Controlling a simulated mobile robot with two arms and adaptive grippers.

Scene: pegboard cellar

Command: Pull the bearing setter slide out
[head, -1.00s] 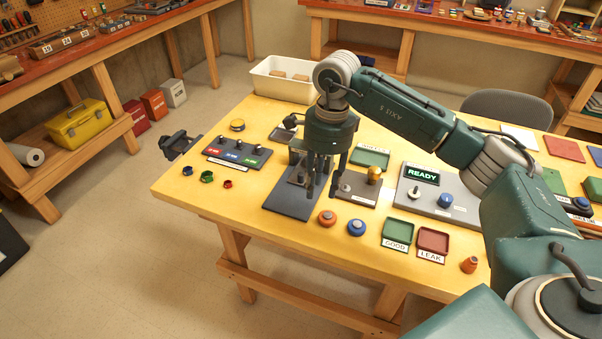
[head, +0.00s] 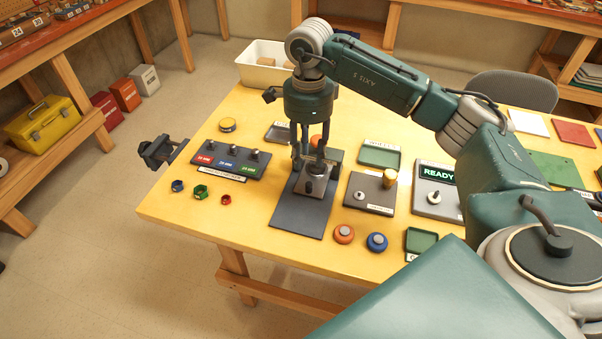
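The bearing setter is a dark base plate (head: 296,217) near the middle of the yellow bench. A grey slide block (head: 312,184) with a dark round knob sits on it, towards the back. An orange-red part shows behind the fingers. My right gripper (head: 308,165) points down over the slide. Its two fingers are apart, with the knob close to the right-hand fingertip; whether they touch it cannot be told. The fingers hide part of the setter's upright rear. My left gripper is out of view.
Left of the setter are a labelled panel with several pegs (head: 230,160), small coloured rings and an edge clamp (head: 160,151). Orange (head: 344,233) and blue (head: 377,242) round parts lie in front right. A grey fixture (head: 370,193) stands right.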

